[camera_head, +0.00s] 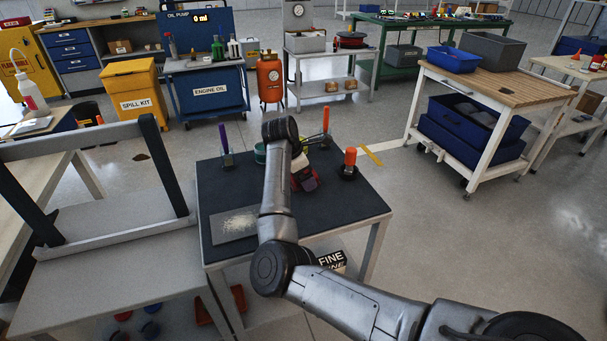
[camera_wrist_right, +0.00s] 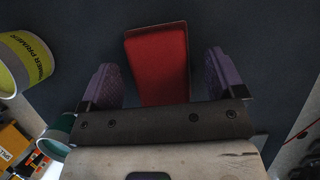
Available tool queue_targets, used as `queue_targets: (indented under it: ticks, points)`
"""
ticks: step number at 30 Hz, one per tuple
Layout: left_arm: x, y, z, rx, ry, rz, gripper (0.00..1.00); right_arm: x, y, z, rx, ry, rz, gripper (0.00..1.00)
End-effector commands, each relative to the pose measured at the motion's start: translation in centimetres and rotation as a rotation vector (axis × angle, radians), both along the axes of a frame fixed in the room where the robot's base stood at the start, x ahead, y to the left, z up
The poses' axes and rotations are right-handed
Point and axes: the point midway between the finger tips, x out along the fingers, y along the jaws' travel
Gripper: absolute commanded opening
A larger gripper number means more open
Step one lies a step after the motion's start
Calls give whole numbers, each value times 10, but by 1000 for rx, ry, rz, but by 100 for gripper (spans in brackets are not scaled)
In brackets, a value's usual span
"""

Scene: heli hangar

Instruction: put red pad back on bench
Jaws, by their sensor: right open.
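The red pad (camera_wrist_right: 157,65) is a red block with a dark edge, seen in the right wrist view against a dark surface. It lies between the two purple fingers of my right gripper (camera_wrist_right: 164,78). The fingers are open, with a gap on each side of the pad. In the head view my right gripper (camera_head: 304,180) is low over the dark-topped bench (camera_head: 350,205), partly hidden by my right arm. Whether the pad rests on the bench top is hard to tell. My left gripper is not in view.
An orange-topped item (camera_head: 350,160) stands right of my right gripper, and a purple-handled tool (camera_head: 225,150) stands to its left. A can with a yellow label (camera_wrist_right: 22,62) is near the left finger. A grey plate with pale powder (camera_head: 235,222) lies at the bench's front left.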

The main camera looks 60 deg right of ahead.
Motion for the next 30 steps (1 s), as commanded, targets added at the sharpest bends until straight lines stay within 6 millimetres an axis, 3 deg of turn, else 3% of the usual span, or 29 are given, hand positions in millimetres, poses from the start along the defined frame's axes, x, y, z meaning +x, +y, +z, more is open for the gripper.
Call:
queue_targets:
  ticks: [5,21,30]
  points:
    - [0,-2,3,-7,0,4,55,2,2,6,0,-1,0,88]
    - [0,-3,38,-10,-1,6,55,22,28,89,0,-2,2,88]
    - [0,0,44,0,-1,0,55,28,35,110,0,-1,1,88]
